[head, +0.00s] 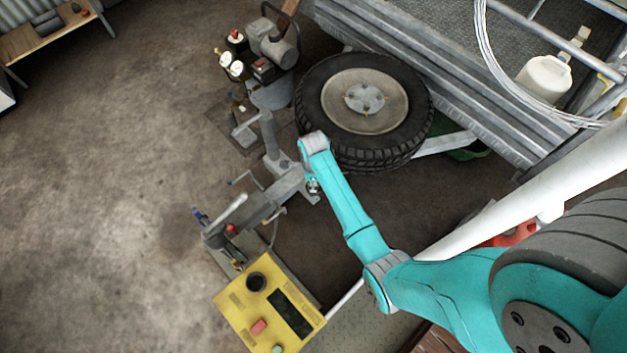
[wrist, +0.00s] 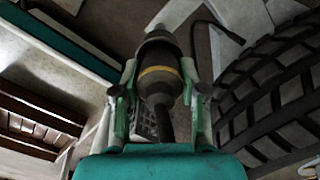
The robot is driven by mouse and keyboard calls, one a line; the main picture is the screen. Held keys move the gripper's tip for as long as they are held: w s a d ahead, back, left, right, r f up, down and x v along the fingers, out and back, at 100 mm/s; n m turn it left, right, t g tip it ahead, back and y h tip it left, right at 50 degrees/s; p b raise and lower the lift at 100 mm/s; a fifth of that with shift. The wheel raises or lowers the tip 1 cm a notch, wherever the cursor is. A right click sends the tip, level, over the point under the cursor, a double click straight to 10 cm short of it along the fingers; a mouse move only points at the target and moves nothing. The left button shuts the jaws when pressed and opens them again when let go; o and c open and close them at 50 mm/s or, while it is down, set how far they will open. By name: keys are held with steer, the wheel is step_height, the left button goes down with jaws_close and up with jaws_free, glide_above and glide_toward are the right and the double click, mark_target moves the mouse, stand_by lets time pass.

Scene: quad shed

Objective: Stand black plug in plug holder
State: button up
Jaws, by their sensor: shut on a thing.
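My gripper (wrist: 160,92) is shut on the black plug (wrist: 158,58) in the wrist view, with one finger on each side. The plug has a wide dark body, a yellow-orange band and a narrower dark tail toward my palm. In the head view my gripper (head: 313,186) hangs below the turquoise arm, beside a grey metal frame, and the plug cannot be made out there. A yellow box (head: 233,299) at the lower middle has a round black fitting (head: 256,282) on top. I cannot tell whether this fitting is the plug holder. My gripper is apart from it.
A large tyre (head: 365,102) lies right of the grey metal frame (head: 285,190). A grey machine with gauges (head: 232,65) stands behind. A metal trailer deck (head: 440,60) holds a white canister (head: 546,77). A bench (head: 45,38) is far left. The concrete floor at left is clear.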

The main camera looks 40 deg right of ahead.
steer(key=shift+f, duration=0.4)
steer(key=o, duration=1.8)
steer(key=shift+c, duration=0.2)
steer(key=shift+r, duration=0.1)
steer(key=shift+r, duration=4.35)
